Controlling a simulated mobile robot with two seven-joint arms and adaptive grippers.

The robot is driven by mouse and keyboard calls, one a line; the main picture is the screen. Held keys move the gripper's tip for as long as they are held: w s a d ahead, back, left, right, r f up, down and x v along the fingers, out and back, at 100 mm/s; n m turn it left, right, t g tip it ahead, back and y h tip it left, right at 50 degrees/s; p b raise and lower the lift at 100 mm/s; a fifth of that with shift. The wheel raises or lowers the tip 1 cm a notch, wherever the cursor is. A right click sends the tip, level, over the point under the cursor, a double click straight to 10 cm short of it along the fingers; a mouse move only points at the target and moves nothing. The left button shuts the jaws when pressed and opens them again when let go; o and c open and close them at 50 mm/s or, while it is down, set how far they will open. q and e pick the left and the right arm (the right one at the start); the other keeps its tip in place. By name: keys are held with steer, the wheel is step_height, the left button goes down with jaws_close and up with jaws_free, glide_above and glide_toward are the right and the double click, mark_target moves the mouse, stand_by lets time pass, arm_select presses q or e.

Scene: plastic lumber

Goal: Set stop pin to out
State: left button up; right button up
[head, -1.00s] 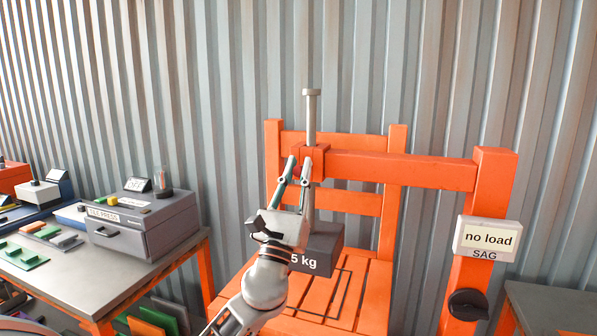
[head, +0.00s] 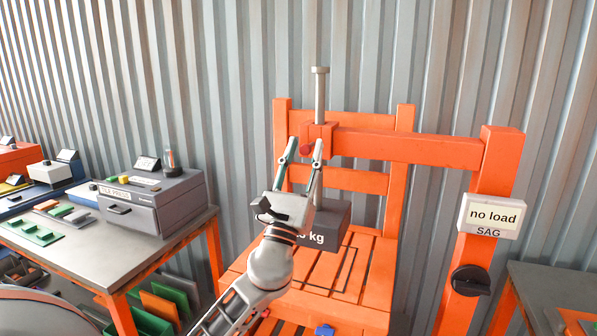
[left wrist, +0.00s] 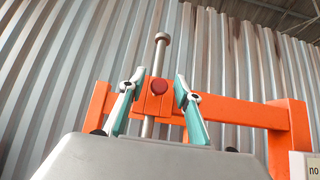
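The stop pin appears to be the red round knob (head: 305,149) on the front of the orange collar (head: 322,132) around the grey vertical rod (head: 320,95). It also shows in the left wrist view as a red knob (left wrist: 159,87) close against the collar. My left gripper (head: 304,150) is open, with its fingers pointing up at the collar. In the left wrist view, one finger is on each side of the knob, with gaps showing; contact is not visible. A dark weight block (head: 333,218), its label partly hidden by my gripper, is at the rod's lower end. My right gripper is not in view.
An orange beam (head: 410,149) runs right from the collar to a post with a "no load" sign (head: 493,215) and a black knob (head: 470,281). An orange slatted bench (head: 372,280) stands below. A grey table (head: 150,250) with a press box is at left.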

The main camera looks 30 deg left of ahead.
arm_select(q)
steer(key=v, duration=1.1)
steer(key=shift+f+h, duration=0.15)
steer(key=shift+h, duration=0.15)
steer(key=shift+s, duration=0.15)
steer(key=s+a+f+n+g+y, duration=0.2)
steer(key=a+f+n+g+y, duration=0.15)
steer(key=f+n, duration=0.4)
steer(key=s+a+f+n+g+y, duration=0.1)
steer(key=a+f+n+g+y, duration=0.25)
steer(key=f+n+g, duration=0.35)
steer(key=s+f+n+g+h, duration=0.2)
steer(key=s+f+n, duration=0.2)
steer(key=f, duration=0.3)
steer(key=s+f+n+g+h, duration=0.3)
steer(key=f+n, duration=0.1)
steer(key=f, duration=0.4)
steer(key=s+d+f+n+g+h, duration=0.4)
steer(key=s+d+f, duration=0.2)
steer(key=s+f, duration=0.3)
steer(key=w+d+f+n+t+h, duration=0.2)
steer(key=d+f+t+h, duration=0.2)
steer(key=d+f, duration=1)
steer(key=d+h, duration=0.2)
steer(key=shift+w+h, duration=0.3)
steer(key=shift+h, duration=0.1)
